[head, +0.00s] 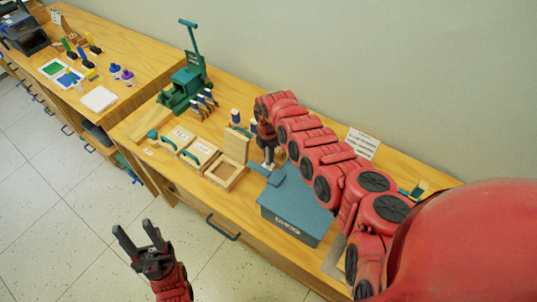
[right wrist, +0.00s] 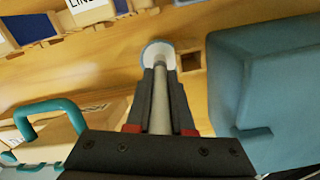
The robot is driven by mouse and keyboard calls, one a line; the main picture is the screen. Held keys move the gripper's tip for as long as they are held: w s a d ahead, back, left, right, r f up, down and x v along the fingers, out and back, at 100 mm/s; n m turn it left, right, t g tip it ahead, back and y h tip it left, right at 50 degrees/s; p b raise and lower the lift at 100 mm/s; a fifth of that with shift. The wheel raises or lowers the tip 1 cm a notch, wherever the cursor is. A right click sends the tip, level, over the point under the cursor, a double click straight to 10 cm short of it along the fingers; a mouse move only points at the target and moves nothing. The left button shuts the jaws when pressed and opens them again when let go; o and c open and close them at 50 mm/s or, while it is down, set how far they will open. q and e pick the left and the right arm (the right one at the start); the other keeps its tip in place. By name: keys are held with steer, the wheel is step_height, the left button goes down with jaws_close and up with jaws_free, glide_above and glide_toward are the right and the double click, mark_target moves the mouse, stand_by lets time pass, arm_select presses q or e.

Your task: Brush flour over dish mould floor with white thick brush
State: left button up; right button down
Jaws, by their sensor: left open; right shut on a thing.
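My right gripper (right wrist: 160,95) is shut on the grey handle of a brush with a round white end (right wrist: 158,52). In the head view this gripper (head: 268,162) is over the table, between an open wooden box mould (head: 222,186) and a blue-grey bin (head: 295,212). The mould's lid with a teal handle stands raised at its back. I cannot tell which mould is the dish mould, and no flour is clearly visible. My left gripper (head: 139,240) is open and empty, over the floor in front of the table.
Two closed wooden moulds (head: 176,140) with labels and teal handles stand left of the open one. A green press (head: 186,86) and several blue-and-white tools (head: 205,98) stand behind them. The bin is close to the right gripper. A wall borders the table's back.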

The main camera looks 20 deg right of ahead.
steer(key=shift+r+p, duration=0.9)
steer(key=shift+p, duration=0.05)
step_height(320, 180, up, 2)
steer(key=shift+s+r+p, duration=0.1)
steer(key=shift+r+p, duration=0.05)
steer(key=shift+p, duration=0.85)
steer(key=shift+r+p, duration=1.15)
steer(key=shift+r, duration=0.3)
